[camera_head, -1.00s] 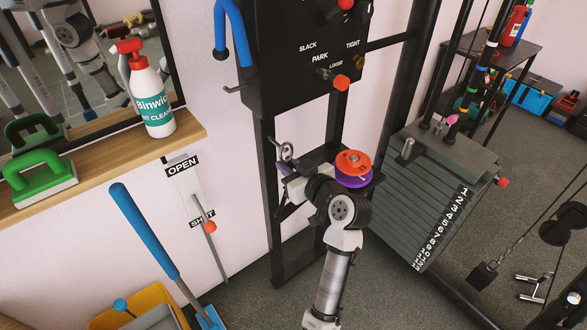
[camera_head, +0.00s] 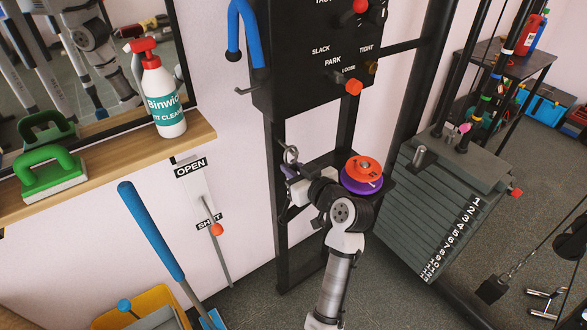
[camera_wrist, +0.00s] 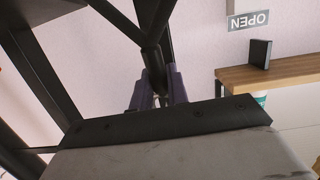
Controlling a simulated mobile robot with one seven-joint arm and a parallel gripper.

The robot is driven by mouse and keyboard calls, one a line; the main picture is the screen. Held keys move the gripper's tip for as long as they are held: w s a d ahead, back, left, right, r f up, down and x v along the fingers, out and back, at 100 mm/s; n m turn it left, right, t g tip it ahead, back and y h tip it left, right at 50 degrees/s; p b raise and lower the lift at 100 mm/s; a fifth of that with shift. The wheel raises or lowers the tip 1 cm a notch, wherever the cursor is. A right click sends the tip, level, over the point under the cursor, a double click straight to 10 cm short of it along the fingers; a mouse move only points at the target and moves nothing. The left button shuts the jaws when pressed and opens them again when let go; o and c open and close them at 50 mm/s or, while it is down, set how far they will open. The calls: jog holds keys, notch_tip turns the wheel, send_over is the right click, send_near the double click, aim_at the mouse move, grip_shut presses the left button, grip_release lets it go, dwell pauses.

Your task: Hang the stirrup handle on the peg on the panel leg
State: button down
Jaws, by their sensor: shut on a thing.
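My gripper (camera_head: 291,173) is in front of the panel's left leg (camera_head: 281,235), below the black control panel. It is shut on the dark stirrup handle; its metal eye (camera_head: 290,154) shows just above the fingers, and the rest is partly hidden by my wrist. In the wrist view the two purple-grey fingers (camera_wrist: 157,88) close around the handle's black stem (camera_wrist: 153,55), which forks toward the top. A thin metal peg (camera_head: 247,91) sticks out left at the panel's lower left, above and left of the gripper. The handle is apart from this peg.
A black shelf with an orange and purple disc stack (camera_head: 362,174) stands close right of my wrist. A wooden ledge (camera_head: 110,150) with a spray bottle (camera_head: 161,95) and a lever (camera_head: 213,230) lie left. A blue handle hangs above the peg. A weight stack (camera_head: 440,200) stands right.

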jog(key=c, duration=1.3)
grip_release()
jog(key=b+v, duration=0.2)
jog(key=v, duration=1.2)
